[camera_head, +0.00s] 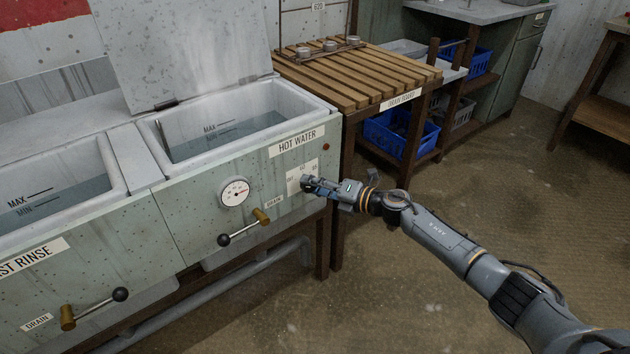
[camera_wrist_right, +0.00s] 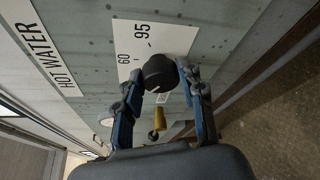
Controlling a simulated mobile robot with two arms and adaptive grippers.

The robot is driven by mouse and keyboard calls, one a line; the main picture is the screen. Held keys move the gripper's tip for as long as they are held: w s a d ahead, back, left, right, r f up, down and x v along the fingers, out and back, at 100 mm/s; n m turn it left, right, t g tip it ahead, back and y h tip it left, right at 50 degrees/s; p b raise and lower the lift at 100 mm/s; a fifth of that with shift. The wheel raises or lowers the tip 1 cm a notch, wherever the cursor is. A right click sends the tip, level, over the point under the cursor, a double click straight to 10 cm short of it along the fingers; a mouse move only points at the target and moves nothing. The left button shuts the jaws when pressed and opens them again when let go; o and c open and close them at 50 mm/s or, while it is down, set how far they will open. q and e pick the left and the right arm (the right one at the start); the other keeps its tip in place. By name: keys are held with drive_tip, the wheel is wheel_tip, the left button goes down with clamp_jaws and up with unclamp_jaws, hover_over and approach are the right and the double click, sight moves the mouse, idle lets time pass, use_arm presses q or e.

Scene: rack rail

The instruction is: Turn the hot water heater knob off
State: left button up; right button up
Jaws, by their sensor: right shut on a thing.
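The hot water heater knob (camera_wrist_right: 159,73) is a round black dial with a pale pointer line, on a white scale plate (camera_wrist_right: 133,38) marked 60 and 95 in the right wrist view. In the head view the white plate (camera_head: 297,176) sits below the HOT WATER label (camera_head: 296,141), and the knob is hidden by my gripper. My right gripper (camera_wrist_right: 162,83) is shut on the knob, with one finger on each side; it also shows at the panel in the head view (camera_head: 310,185). The pointer line points down and left in the wrist view. My left gripper is not in view.
A temperature gauge (camera_head: 235,192) and a black-knobbed drain lever (camera_head: 243,227) are on the front panel left of my gripper. A slatted wooden drain table (camera_head: 356,75) stands to the right of the hot water basin (camera_head: 226,131). The floor in front is clear.

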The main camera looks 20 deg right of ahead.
drive_tip(key=shift+n, duration=0.3)
drive_tip(key=shift+f+p, duration=0.1)
drive_tip(key=shift+p, duration=0.2)
drive_tip(key=o, duration=1.2)
drive_tip(key=v, duration=1.2)
